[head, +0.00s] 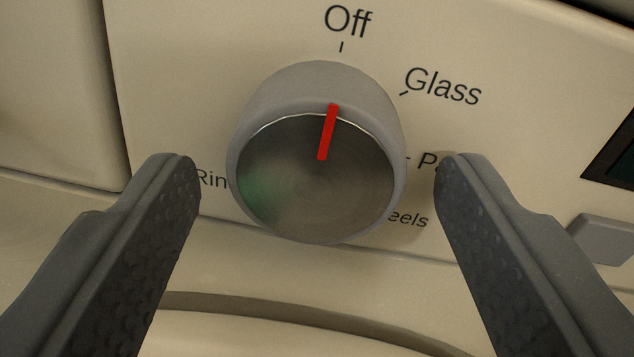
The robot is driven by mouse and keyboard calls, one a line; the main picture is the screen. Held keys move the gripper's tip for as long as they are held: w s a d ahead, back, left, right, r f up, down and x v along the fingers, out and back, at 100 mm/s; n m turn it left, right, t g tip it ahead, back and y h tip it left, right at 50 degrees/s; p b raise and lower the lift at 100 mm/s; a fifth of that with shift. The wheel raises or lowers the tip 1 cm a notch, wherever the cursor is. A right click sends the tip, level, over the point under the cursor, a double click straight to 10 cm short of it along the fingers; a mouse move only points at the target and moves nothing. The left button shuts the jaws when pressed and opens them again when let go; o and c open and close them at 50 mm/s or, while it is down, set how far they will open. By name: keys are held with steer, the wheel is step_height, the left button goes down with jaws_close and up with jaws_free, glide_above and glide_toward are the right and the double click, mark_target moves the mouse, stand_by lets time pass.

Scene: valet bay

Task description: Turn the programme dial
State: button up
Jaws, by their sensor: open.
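The programme dial (315,185) is a round grey knob with a brushed metal face, in the middle of the head view. Its red pointer mark (326,133) points up, towards the "Off" label (347,21). My gripper (317,168) is open, with one finger to the left of the dial and one to the right. A gap shows between each finger and the dial's rim, so neither appears to touch it. The "Glass" label (443,86) is at the upper right. The right finger hides part of a label beginning "Pa", and the left finger and dial partly hide other labels.
The dial sits on a cream panel (190,60). A dark display (613,155) is at the right edge, with a grey button (602,239) below it. A curved recessed edge (300,304) runs below the panel.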

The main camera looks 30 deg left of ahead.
steer(key=c, duration=1)
steer(key=shift+p, duration=0.35)
steer(key=m+p, duration=0.3)
steer(key=p, duration=0.2)
steer(key=shift+s+r+m, duration=0.1)
steer(key=shift+r+m, duration=0.05)
steer(key=shift+m, duration=0.15)
steer(key=m+p, duration=0.4)
steer(key=shift+m+t+p, duration=0.3)
steer(key=shift+p, duration=0.1)
steer(key=m+p, duration=0.3)
steer(key=m, duration=0.1)
steer(key=shift+a+m, duration=0.1)
steer(key=shift+m, duration=0.3)
steer(key=shift+m+t+h+p, duration=0.35)
steer(key=shift+m+p, duration=0.6)
steer(key=shift+m, duration=1.85)
